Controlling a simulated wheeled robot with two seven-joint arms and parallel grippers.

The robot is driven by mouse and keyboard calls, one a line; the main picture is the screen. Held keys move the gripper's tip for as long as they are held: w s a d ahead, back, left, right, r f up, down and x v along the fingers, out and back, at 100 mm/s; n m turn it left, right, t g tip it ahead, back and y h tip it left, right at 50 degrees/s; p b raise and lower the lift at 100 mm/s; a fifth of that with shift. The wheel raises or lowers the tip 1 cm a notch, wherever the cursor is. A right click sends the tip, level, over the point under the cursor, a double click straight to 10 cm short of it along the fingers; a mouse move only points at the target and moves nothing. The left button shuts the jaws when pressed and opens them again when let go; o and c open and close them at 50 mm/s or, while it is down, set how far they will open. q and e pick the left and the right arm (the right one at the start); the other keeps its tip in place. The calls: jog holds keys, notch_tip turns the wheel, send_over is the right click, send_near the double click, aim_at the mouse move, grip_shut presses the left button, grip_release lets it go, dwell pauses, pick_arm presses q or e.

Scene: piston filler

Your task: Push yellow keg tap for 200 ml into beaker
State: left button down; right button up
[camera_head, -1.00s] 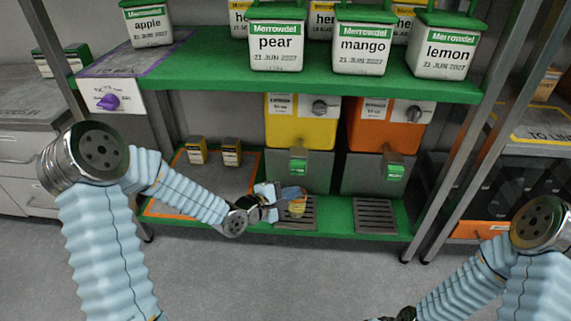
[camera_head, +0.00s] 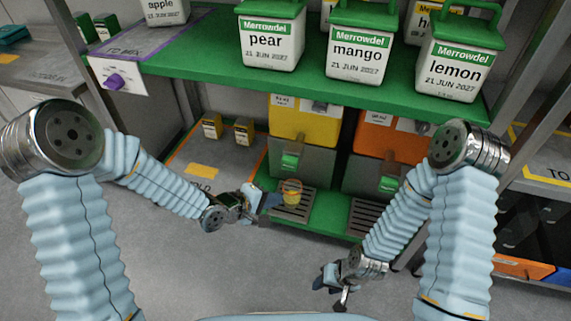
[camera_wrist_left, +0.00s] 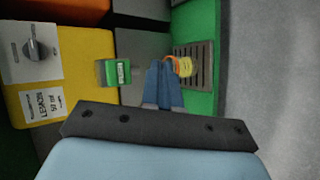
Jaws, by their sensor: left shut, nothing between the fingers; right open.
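The yellow keg (camera_head: 304,122) stands on the lower shelf with a green tap (camera_head: 290,161) on its grey lower front. In the left wrist view the yellow keg (camera_wrist_left: 88,70) and its green tap (camera_wrist_left: 116,73) lie beyond my fingers. A small beaker (camera_head: 291,191) with yellow contents stands on the drip grate under the tap; it shows partly behind my fingertips in the left wrist view (camera_wrist_left: 183,66). My left gripper (camera_head: 268,201) is shut and empty, just left of the beaker. My right gripper (camera_head: 331,281) is open and empty, low in front of the shelf.
An orange keg (camera_head: 388,138) with its own green tap (camera_head: 389,184) and grate (camera_head: 368,217) stands to the right. Labelled tubs, such as pear (camera_head: 270,42), stand on the green upper shelf (camera_head: 210,55). Small yellow-and-black boxes (camera_head: 212,127) stand at the left.

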pick_arm(q)
jog(key=p, duration=0.2)
send_near(292, 169)
jog(key=d+f, duration=0.3)
jog(key=f, duration=0.1)
jog(key=shift+w+d+r, duration=0.15)
jog(key=shift+w+d, duration=0.2)
jog(key=shift+w, duration=0.35)
jog(key=shift+w, duration=0.1)
dwell(1.3)
jog(key=shift+w+d, duration=0.15)
jog(key=shift+w, duration=0.15)
jog(key=shift+w+d+p, duration=0.2)
jog(key=shift+w+p, duration=0.2)
jog(key=shift+w, duration=0.25)
dwell(0.8)
jog(key=shift+s, duration=0.1)
jog(key=shift+s+a, duration=0.15)
jog(key=shift+s, duration=0.3)
jog(key=shift+s+a, duration=0.2)
jog(key=shift+s, duration=0.3)
jog(key=shift+s, duration=0.1)
